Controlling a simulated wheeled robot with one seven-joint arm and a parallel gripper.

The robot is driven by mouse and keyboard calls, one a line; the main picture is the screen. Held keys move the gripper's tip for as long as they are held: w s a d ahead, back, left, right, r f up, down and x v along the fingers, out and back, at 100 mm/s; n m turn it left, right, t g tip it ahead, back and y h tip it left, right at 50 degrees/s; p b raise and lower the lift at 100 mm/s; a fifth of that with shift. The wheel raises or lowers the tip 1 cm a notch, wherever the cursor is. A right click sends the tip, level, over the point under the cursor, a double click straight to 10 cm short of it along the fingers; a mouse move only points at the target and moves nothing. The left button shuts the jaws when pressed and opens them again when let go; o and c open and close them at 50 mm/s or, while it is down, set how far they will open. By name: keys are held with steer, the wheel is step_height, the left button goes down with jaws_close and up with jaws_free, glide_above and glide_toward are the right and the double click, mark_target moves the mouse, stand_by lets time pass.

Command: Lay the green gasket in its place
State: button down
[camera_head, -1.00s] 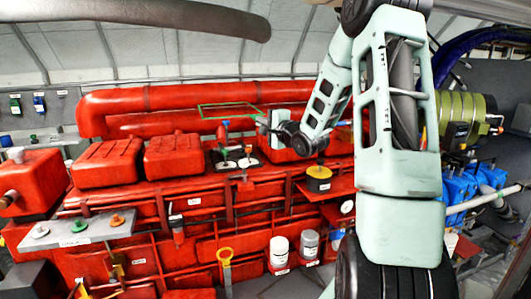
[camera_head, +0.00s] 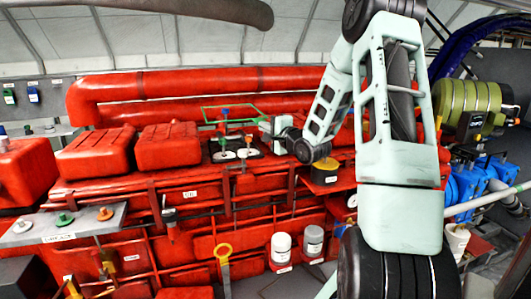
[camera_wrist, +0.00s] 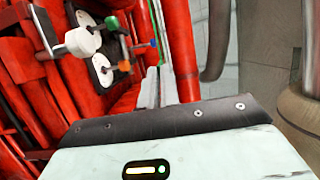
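The green gasket (camera_head: 232,108) is a thin rectangular frame. In the head view it extends left from my gripper (camera_head: 268,124), in front of the red pipes and around the tops of the coloured valve handles. In the wrist view my gripper (camera_wrist: 159,88) has its pale fingers close together, with the gasket (camera_wrist: 161,45) between them, seen nearly edge-on as a thin green line. Black plates with white discs (camera_head: 246,153) and coloured handles sit on the red engine below the gasket. I cannot tell whether the gasket touches anything there, nor which spot is its place.
Two red box covers (camera_head: 168,145) stand left of the valves. Red pipes (camera_head: 200,83) run behind. A black-and-yellow cylinder (camera_head: 325,170) stands just right of and below my gripper. A grey shelf (camera_head: 64,226) with coloured knobs is at the lower left.

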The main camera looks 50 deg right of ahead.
step_height(320, 180, down, 8)
steer(key=b, duration=0.3)
steer(key=shift+b, duration=0.4)
steer(key=shift+f, duration=0.1)
stand_by(0.4)
steer(key=shift+f, duration=0.2)
stand_by(0.6)
steer(key=shift+f+b, duration=2.15)
steer(key=shift+f, duration=0.5)
steer(key=shift+f+b, duration=0.8)
steer(key=shift+f, duration=0.3)
stand_by(0.5)
steer(key=c, duration=1.6)
jaws_free()
steer(key=shift+o, duration=0.2)
